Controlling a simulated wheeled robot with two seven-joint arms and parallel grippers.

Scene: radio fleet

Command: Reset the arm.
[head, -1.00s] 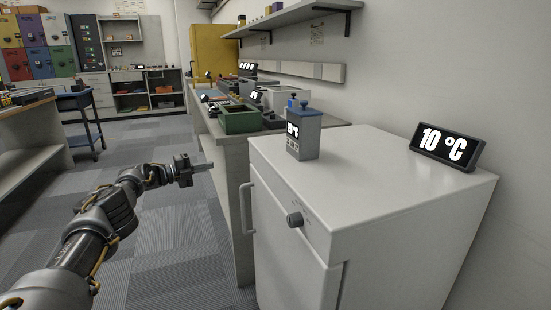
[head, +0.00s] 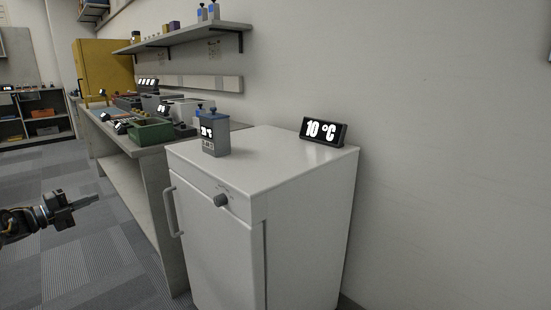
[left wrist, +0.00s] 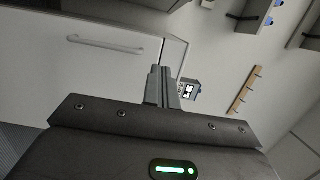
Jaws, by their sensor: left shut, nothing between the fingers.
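My left gripper (head: 86,201) reaches in from the left edge of the head view. It is shut and empty, held over the floor to the left of the white cabinet and apart from it. In the left wrist view its closed fingers (left wrist: 162,86) point toward the white cabinet (left wrist: 90,75) with its bar handle. The white cabinet (head: 225,245) stands in the middle of the head view, its door shut. My right gripper does not show.
A wall shelf (head: 185,37) hangs above. The floor at left (head: 60,265) is clear.

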